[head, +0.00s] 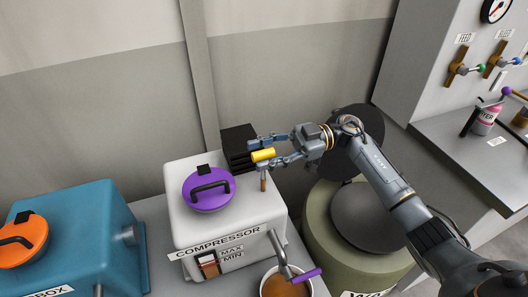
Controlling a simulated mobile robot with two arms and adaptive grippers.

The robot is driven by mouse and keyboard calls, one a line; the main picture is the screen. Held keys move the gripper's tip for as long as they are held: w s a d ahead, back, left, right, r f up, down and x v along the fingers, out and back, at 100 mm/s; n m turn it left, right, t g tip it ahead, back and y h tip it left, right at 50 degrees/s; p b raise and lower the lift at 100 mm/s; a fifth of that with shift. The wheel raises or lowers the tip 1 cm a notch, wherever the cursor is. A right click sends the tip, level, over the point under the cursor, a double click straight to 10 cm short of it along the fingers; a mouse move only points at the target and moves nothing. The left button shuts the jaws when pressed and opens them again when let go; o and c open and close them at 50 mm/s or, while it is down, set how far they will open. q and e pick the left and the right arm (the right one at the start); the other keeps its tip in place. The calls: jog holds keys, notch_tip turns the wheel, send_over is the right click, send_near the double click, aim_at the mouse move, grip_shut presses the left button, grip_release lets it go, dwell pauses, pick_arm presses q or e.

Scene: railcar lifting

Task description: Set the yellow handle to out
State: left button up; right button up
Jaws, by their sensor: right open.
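The yellow handle (263,155) is a short cylinder above the back right of the white compressor box (190,232). My right gripper (256,150) comes in from the right and is open. Its two fingers lie on either side of the handle, one beyond it and one on the near side. I cannot tell whether the fingers touch it. A thin brown stem (263,180) stands below the handle. No "out" marking is readable. My left gripper does not show.
A purple-lidded filler (208,190) sits on the compressor. A purple-handled tap (305,275) hangs above a cup of brown liquid (285,287). A teal box (85,235) with an orange cap (22,240) is at left. A green drum (325,240) stands under my right arm.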

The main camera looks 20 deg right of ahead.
jog(key=d, duration=1.2)
jog(key=shift+w, duration=0.2)
